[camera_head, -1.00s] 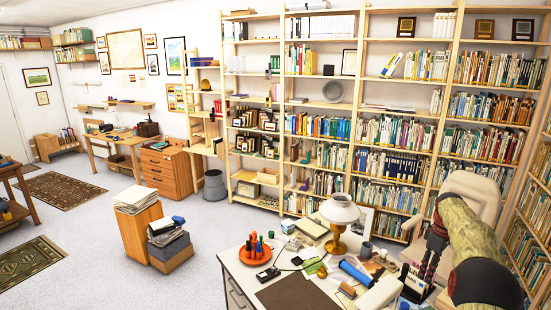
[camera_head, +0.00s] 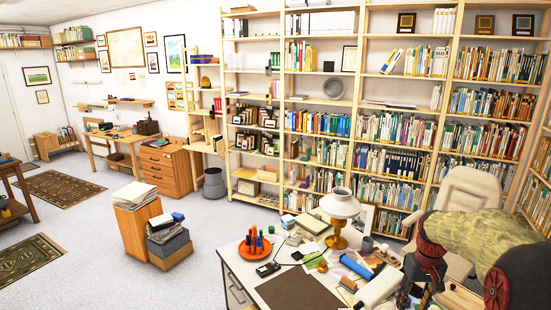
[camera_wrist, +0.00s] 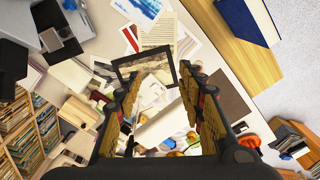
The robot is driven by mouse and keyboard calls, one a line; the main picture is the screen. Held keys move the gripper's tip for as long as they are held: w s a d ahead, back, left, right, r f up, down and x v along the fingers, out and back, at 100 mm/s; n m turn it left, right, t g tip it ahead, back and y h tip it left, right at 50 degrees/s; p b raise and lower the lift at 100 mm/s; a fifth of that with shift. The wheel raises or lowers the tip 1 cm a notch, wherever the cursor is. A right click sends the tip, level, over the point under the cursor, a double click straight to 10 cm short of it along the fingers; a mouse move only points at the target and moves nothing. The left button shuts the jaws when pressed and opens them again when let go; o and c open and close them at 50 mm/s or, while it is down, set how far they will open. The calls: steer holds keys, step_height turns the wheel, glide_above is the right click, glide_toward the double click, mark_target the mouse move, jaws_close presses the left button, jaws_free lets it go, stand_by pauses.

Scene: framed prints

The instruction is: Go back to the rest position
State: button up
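My gripper (camera_wrist: 164,85) is open in the wrist view, with its two dark and yellow fingers apart and nothing seen between them. It is above the cluttered desk. A small dark-framed print (camera_wrist: 143,66) shows beyond the fingertips; I cannot tell if it lies flat or leans. In the head view my arm comes in from the right over the desk (camera_head: 296,292), and the gripper's end is low at the frame edge, too dark and cut off to make out clearly.
A white-shaded lamp (camera_head: 338,206), an orange pen holder (camera_head: 254,248) and a blue roll (camera_head: 355,266) stand or lie on the desk. A beige chair (camera_head: 470,192) is behind my arm. Full bookshelves line the back. Open floor (camera_head: 95,250) lies to the left.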

steer(key=s+a+f+t+b, duration=0.1)
steer(key=s+a+t+b, duration=0.1)
steer(key=s+a+b, duration=0.5)
steer(key=s+a+f+n+t+b, duration=0.1)
steer(key=s+a+f+t+b, duration=0.1)
steer(key=s+a+b, duration=0.5)
steer(key=shift+s+a+t, duration=0.35)
steer(key=shift+s+a, duration=1.15)
steer(key=shift+s, duration=1.85)
steer(key=shift+s+a+t, duration=0.35)
steer(key=shift+s+a, duration=1.15)
steer(key=shift+s, duration=1.85)
